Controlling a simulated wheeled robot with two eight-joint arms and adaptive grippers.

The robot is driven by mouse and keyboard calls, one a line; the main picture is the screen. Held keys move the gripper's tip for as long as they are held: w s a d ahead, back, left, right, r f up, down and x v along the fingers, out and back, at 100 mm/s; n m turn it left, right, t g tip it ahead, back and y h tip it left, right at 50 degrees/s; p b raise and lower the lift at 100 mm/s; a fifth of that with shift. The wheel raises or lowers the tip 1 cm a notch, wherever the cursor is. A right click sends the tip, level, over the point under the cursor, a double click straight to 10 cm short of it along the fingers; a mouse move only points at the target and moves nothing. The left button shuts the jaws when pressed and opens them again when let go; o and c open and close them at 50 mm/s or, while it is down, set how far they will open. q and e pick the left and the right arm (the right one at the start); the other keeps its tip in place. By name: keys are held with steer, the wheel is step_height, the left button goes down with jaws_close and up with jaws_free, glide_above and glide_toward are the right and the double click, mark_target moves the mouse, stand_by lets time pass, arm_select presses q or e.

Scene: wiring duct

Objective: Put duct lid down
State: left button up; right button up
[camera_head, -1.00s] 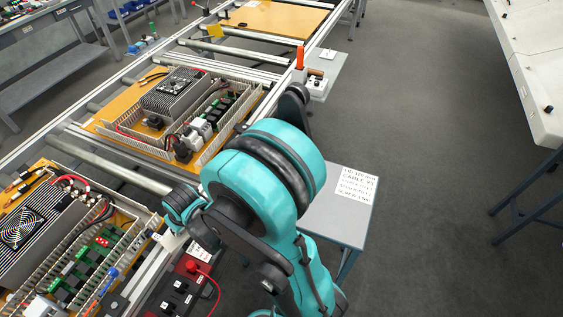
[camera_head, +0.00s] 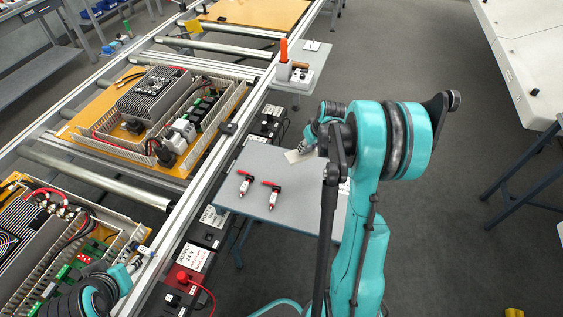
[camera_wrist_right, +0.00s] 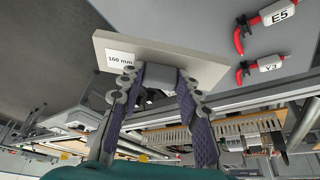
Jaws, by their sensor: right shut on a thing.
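The duct lid is a short pale strip (camera_wrist_right: 190,62) with a "160 mm" label in the right wrist view. My right gripper (camera_wrist_right: 156,78) is shut on its edge near the middle. In the head view the lid (camera_head: 297,156) is over the far right part of the grey side table (camera_head: 262,160), with my right gripper (camera_head: 312,137) partly hidden by my arm. I cannot tell whether the lid touches the table. My left gripper (camera_head: 122,276) is at the lower left, over the near panel's edge; its fingers are not clear.
Two red-and-white labelled pieces (camera_head: 245,184) (camera_head: 270,192) lie on the side table. A conveyor with wired panels (camera_head: 150,125) and slotted ducts runs along the left. A stand with an orange light (camera_head: 284,50) is beyond the table.

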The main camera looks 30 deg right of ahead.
steer(key=w+a+f+b, duration=0.1)
steer(key=w+f, duration=0.1)
steer(key=w, duration=0.1)
steer(key=w+a+f+b, duration=0.1)
steer(key=w+a+f, duration=0.1)
steer(key=w, duration=0.1)
steer(key=w+a+f+b, duration=0.2)
steer(key=w+f, duration=0.1)
steer(key=w, duration=0.1)
steer(key=shift+a, duration=0.1)
step_height(320, 180, down, 4)
steer(key=shift+w+f+b, duration=0.1)
steer(key=shift+b, duration=0.9)
steer(key=shift+r, duration=0.2)
steer(key=shift+f+b, duration=0.3)
steer(key=shift+f, duration=0.2)
steer(key=o, duration=0.7)
steer(key=shift+c, duration=0.2)
steer(key=o, duration=0.4)
steer(key=shift+c, duration=0.2)
